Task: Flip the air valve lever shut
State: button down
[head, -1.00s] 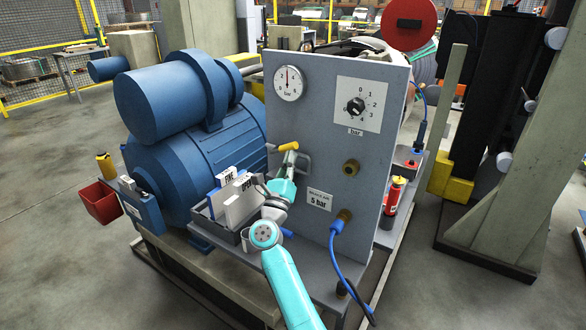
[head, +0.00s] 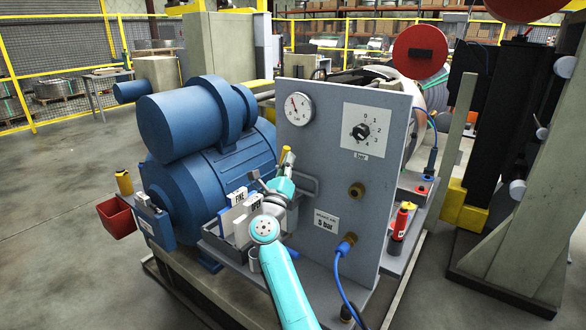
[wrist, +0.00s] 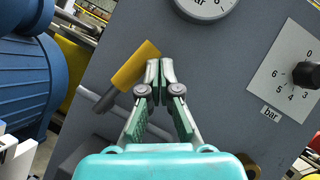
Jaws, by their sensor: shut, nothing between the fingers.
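The air valve lever has a yellow grip (head: 286,156) on the grey panel, left of centre. In the head view the grip stands up steeply. In the wrist view the yellow grip (wrist: 135,65) slants from upper right to lower left, on a grey stem. My gripper (head: 284,173) is at the panel just below the grip. In the wrist view my gripper (wrist: 159,70) has its fingertips together and empty, right beside the grip's right end. I cannot tell whether they touch it. The pressure gauge (head: 299,109) has its red needle leaning to the upper left.
A grey bar handle (head: 304,187) sticks out close to my gripper. A blue motor (head: 205,185) and upright folders (head: 240,207) crowd the left side.

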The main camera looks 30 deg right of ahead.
jog(key=shift+w+a+r, duration=0.25)
jog(key=shift+w+r, duration=0.2)
jog(key=shift+w, duration=0.45)
jog(key=shift+a, duration=0.1)
